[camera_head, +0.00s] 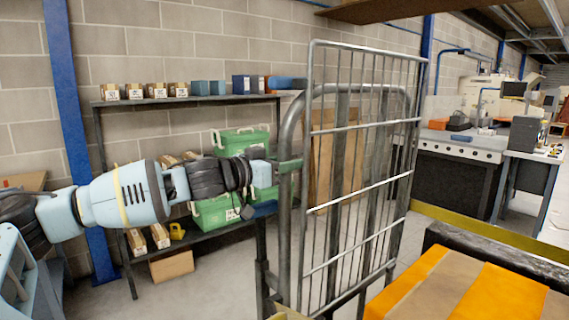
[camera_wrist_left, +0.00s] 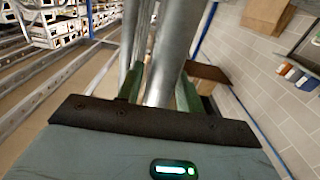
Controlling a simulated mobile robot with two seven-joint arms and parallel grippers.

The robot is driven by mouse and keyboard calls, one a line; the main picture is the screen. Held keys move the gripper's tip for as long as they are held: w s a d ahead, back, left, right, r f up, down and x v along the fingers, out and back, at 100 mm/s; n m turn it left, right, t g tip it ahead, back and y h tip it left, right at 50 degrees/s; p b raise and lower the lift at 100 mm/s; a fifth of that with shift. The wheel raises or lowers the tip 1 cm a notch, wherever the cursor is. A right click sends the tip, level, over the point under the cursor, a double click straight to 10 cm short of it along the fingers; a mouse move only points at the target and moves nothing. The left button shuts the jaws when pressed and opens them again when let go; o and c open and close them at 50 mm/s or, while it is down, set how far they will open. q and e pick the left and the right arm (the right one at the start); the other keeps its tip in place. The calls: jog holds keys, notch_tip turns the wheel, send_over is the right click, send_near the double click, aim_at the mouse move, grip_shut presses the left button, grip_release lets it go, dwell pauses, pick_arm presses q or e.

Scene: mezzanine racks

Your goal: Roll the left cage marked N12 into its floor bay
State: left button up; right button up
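A grey wire-mesh roll cage (camera_head: 362,180) stands upright right of centre in the head view, with a thick tubular frame. No N12 marking can be read on it. My left arm reaches in from the left, and its gripper (camera_head: 285,165) is at the cage's near-left upright tube. In the left wrist view the two green fingers (camera_wrist_left: 160,92) lie on either side of a grey metal tube (camera_wrist_left: 166,55), close against it, and appear shut on it. The cage's wheels and lower part are out of view. I cannot identify the floor bay. My right gripper is not in view.
A shelf rack (camera_head: 178,100) with small cartons and green crates (camera_head: 215,212) stands against the block wall behind my left arm. An orange-striped carton (camera_head: 470,290) is close at the lower right. A yellow rail (camera_head: 490,232) and workbench (camera_head: 462,150) lie beyond.

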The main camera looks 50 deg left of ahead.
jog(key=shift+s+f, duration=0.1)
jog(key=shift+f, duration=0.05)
